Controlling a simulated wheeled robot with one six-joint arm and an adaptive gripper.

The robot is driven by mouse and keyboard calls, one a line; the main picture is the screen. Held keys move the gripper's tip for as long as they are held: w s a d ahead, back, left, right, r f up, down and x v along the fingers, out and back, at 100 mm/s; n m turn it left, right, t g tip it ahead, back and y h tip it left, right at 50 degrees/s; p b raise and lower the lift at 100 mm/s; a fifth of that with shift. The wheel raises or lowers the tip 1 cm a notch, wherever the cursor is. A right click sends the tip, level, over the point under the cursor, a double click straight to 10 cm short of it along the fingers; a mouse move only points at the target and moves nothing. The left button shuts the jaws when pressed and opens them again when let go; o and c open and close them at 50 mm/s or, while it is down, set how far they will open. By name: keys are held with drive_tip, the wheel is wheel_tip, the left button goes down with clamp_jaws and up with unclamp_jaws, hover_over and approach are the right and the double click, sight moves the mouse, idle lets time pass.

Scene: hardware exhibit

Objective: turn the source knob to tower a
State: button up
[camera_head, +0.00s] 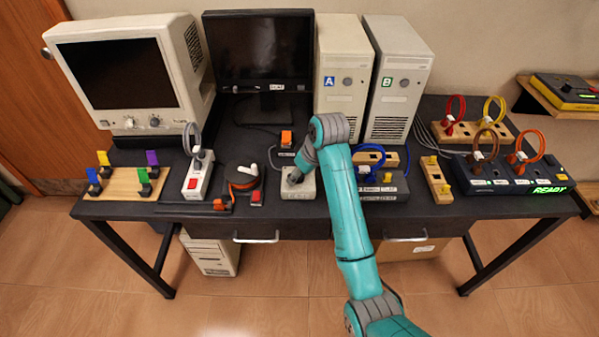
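Tower A (342,60) is the cream computer case with a blue "A" label, upright at the back of the desk. Tower B (397,75), with a green "B" label, stands to its right. A small light-grey box (299,193) lies on the desk in front of the dark monitor. My gripper (294,178) is dark and small, down at the top of this box. My wrist and gripper cover the box's top, so any knob there and its direction are hidden. I cannot tell whether the fingers touch it or are closed.
A CRT monitor (125,75) and a dark flat monitor (258,50) stand at the back left. A blue-cabled switch box (383,188) is close on the right.

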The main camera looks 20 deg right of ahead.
drive_tip(key=c, duration=1)
drive_tip(key=shift+n, duration=0.3)
drive_tip(key=shift+w+d+n+g+y, duration=0.1)
drive_tip(key=shift+n+g+y, duration=0.3)
drive_tip(key=shift+n, duration=0.9)
drive_tip(key=shift+w+d+n+g+y, duration=0.1)
drive_tip(key=shift+n+g+y, duration=0.3)
drive_tip(key=shift+n, duration=0.9)
drive_tip(key=o, duration=1.1)
drive_tip(key=shift+o, duration=0.2)
